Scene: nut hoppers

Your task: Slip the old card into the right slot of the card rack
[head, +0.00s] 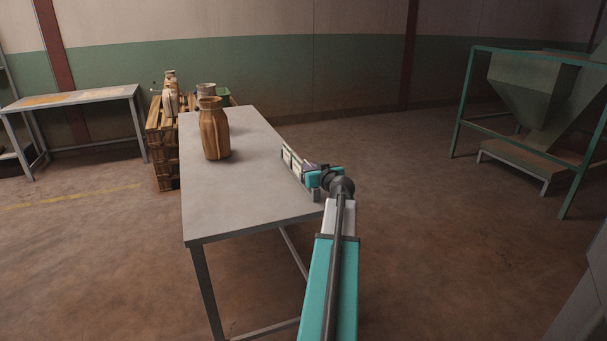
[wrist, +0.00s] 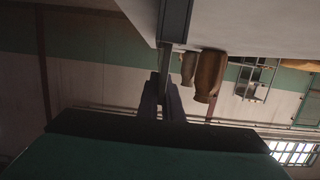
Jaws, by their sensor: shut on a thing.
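The card rack (head: 293,163) stands on the right edge of the grey table, with pale upright panels or cards showing; I cannot tell its slots apart. My gripper (head: 309,174) is at the near end of the rack, partly hidden by my own wrist. In the wrist view, which looks upside down, my gripper (wrist: 164,98) is shut on a thin piece seen edge-on, which I take to be the old card (wrist: 165,60). It reaches toward a dark grey strip, probably the rack (wrist: 175,22), at the table edge. Whether card and rack touch is unclear.
A brown ribbed vase (head: 214,133) stands toward the back of the table (head: 215,205). The front of the tabletop is clear. Behind it, a wooden pallet stack (head: 160,145) holds jars. A green hopper frame (head: 468,95) stands far right, with open floor between.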

